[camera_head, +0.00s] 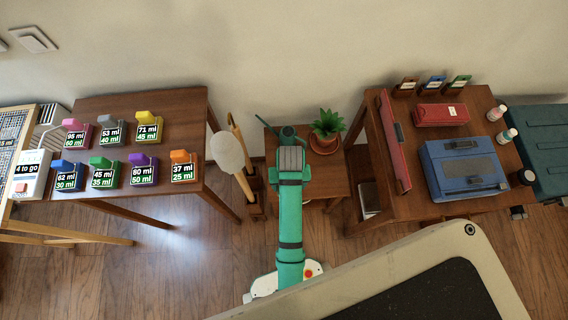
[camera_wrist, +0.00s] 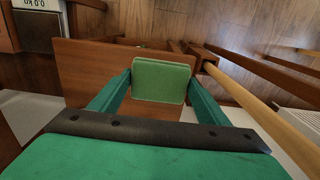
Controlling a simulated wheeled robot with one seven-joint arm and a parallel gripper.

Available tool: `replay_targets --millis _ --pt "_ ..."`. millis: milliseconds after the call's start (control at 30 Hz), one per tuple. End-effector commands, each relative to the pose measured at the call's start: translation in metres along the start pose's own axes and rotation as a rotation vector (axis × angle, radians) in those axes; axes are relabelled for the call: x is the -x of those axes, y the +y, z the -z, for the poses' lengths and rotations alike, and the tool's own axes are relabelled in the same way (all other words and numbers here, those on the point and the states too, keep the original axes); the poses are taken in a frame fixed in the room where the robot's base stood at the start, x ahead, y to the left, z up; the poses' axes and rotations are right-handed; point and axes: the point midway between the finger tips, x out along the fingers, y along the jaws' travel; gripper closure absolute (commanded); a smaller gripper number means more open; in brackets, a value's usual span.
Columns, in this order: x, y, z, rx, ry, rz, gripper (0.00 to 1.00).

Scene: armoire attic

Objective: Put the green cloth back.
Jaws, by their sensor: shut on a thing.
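My gripper (camera_wrist: 158,95) is shut on the green cloth (camera_wrist: 161,82), a flat, rounded square pad between the two fingers in the wrist view. The cloth is over the brown top of a small table (camera_wrist: 90,75); I cannot tell whether it touches the top. In the head view my gripper (camera_head: 288,133) is above the back of the small table (camera_head: 320,185), left of the potted plant. The cloth cannot be made out there, as my arm is in front.
A potted plant (camera_head: 325,142) stands on the small table. An umbrella stand (camera_head: 253,180) is to its left. The left table (camera_head: 160,150) holds several coloured, labelled blocks. The right table (camera_head: 360,180) holds a blue case (camera_head: 462,172), a red box (camera_head: 440,115) and bottles.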

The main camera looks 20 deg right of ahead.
Motion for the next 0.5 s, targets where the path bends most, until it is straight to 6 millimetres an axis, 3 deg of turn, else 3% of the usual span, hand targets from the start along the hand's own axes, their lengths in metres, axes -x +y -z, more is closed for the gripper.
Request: replay_targets --millis 200,500 --pt "-0.037 -0.008 0.027 0.000 -0.003 0.000 0.51" --pt "-0.058 -0.013 0.044 0.001 -0.002 0.000 0.51"
